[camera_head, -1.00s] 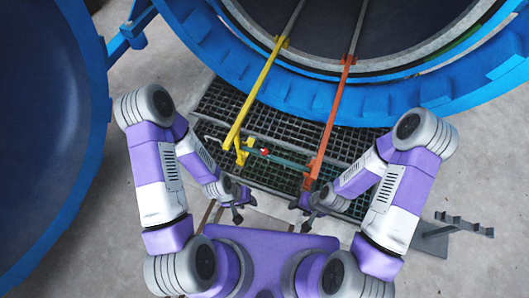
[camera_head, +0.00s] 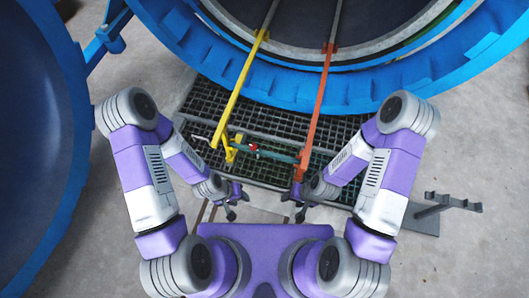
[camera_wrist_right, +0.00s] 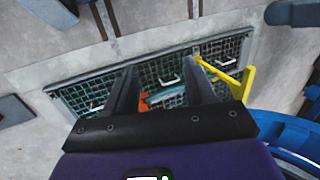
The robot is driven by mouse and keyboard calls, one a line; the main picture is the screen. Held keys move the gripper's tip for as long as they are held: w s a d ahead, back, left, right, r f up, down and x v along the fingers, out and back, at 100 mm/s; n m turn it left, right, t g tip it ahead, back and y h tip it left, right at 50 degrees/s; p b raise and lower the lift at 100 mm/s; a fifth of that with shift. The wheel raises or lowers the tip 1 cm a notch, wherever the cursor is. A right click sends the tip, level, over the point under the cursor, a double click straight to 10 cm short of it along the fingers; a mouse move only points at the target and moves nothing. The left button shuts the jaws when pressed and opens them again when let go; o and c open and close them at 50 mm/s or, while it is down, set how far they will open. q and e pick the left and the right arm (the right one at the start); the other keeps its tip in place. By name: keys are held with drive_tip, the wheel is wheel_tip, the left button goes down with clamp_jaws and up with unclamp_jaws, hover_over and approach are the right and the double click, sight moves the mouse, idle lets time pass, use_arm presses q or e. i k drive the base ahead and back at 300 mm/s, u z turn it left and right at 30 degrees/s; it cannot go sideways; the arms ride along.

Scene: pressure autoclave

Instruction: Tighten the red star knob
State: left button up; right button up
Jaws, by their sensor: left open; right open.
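The red star knob (camera_head: 253,148) appears as a small red spot, too small to make out its shape. It is on a teal bar (camera_head: 277,156) between the yellow rail (camera_head: 241,82) and the orange rail (camera_head: 317,105). My left gripper (camera_head: 238,204) is open and empty, below and left of the knob in the picture. My right gripper (camera_head: 297,206) is open and empty, below and right of it, near the orange rail's lower end. Neither touches the knob. In the right wrist view the open jaws (camera_wrist_right: 160,88) frame part of the teal bar (camera_wrist_right: 165,95); the knob cannot be made out there.
The blue autoclave flange (camera_head: 350,97) curves above the rails. Its blue door (camera_head: 45,150) stands at the left. A dark floor grating (camera_head: 205,105) lies beneath the rails. A grey rack with pegs (camera_head: 430,215) stands at the right.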

sight(253, 147)
drive_tip(key=z, duration=0.05)
drive_tip(key=k, duration=0.5)
drive_tip(key=u, duration=0.9)
drive_tip(key=i, duration=1.4)
drive_tip(key=z, duration=0.3)
